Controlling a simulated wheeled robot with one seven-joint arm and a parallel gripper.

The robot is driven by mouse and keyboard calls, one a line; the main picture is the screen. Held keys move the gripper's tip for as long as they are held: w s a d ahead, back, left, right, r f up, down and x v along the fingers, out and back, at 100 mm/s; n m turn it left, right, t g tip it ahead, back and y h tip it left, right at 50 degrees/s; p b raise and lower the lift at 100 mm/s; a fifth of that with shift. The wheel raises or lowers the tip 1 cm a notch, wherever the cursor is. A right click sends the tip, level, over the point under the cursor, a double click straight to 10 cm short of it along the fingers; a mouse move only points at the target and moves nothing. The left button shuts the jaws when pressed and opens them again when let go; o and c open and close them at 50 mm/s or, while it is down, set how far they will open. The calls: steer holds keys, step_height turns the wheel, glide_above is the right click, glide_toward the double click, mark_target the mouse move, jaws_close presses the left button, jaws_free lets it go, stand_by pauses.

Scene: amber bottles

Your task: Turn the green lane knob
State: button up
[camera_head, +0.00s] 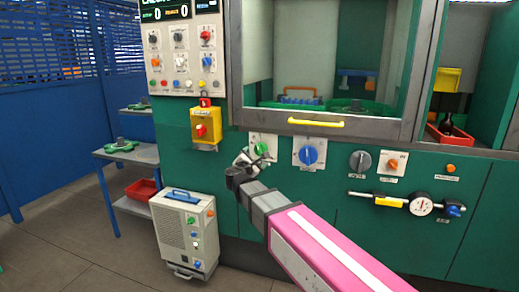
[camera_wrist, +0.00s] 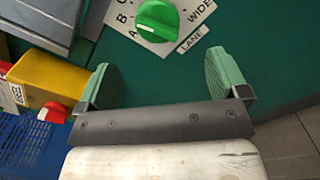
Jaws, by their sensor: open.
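The green lane knob (camera_head: 261,149) sits on a white plate on the green machine front, below the window. In the wrist view the green knob (camera_wrist: 157,20) is at the top, on a white plate with letters A, B, C, the word WIDE and a LANE label (camera_wrist: 193,40). My gripper (camera_wrist: 161,80) has its two green-padded fingers spread wide, with nothing between them. The knob lies beyond the fingertips, apart from them. In the head view my gripper (camera_head: 243,163) is just left of and below the knob.
A blue knob (camera_head: 308,154) is to the right of the green one. A yellow box with a red switch (camera_head: 204,127) is to the left. A yellow handle (camera_head: 316,123) sticks out above. A grey cabinet (camera_head: 186,232) stands on the floor at the lower left.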

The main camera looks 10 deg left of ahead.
mark_target(259, 151)
steer(key=w, duration=1)
steer(key=shift+w+d+r, duration=0.1)
steer(key=shift+w+d, duration=0.15)
steer(key=shift+w, duration=0.1)
steer(key=c, duration=0.9)
